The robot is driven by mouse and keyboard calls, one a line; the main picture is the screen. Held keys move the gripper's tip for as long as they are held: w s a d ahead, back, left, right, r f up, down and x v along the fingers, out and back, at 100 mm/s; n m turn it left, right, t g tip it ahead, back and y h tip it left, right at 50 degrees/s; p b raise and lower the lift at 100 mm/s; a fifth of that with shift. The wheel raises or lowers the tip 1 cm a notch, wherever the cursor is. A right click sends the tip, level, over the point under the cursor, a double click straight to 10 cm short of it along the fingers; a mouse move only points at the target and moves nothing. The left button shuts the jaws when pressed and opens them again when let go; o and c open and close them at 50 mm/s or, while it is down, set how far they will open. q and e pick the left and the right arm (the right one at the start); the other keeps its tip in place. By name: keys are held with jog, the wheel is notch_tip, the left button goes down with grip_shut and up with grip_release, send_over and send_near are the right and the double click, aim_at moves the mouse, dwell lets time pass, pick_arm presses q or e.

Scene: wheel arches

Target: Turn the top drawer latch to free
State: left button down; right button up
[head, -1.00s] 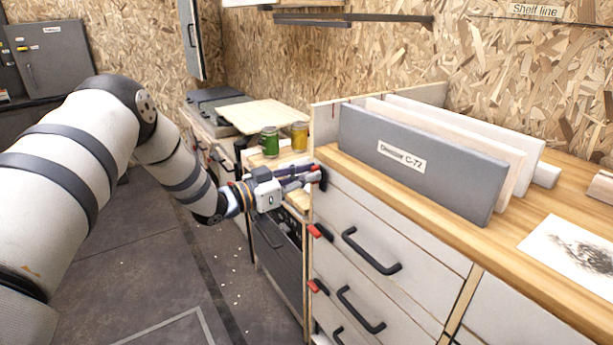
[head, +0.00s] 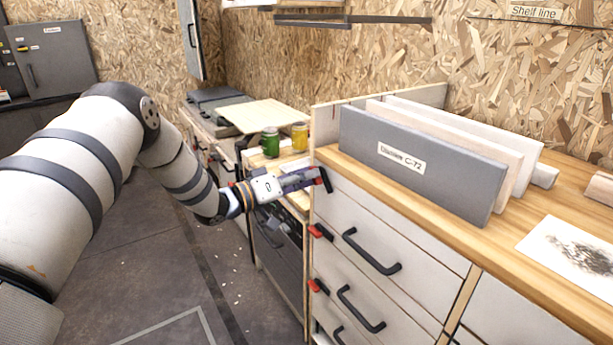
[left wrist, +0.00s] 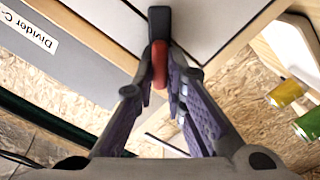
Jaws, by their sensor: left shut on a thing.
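The top drawer latch (left wrist: 159,22) is a small black piece with a red part, at the upper left corner of the drawer cabinet. In the left wrist view my left gripper (left wrist: 160,75) is shut on the latch, with a fingertip on each side of its red part. In the head view my left gripper (head: 312,180) reaches the latch from the left, and its fingers hide part of it. The top drawer (head: 400,225), white with a black handle (head: 370,252), looks closed. My right gripper is in neither view.
Two lower latches with red ends (head: 320,232) sit below on the cabinet edge. Grey and pale divider boards (head: 430,175) stand on the wooden top. A green can (head: 270,142) and a yellow can (head: 299,136) stand behind my gripper.

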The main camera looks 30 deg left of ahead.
pick_arm(q)
jog(key=shift+f+n, duration=0.2)
jog(key=shift+n, duration=2.25)
jog(key=shift+f+n, duration=0.15)
jog(key=shift+n, duration=2.3)
jog(key=c, duration=1.6)
grip_release()
jog(key=shift+r, duration=0.1)
jog(key=shift+c, duration=0.2)
jog(key=shift+s+a, duration=0.1)
jog(key=v, duration=1.1)
jog(key=shift+s+a, duration=0.15)
jog(key=shift+s, duration=0.2)
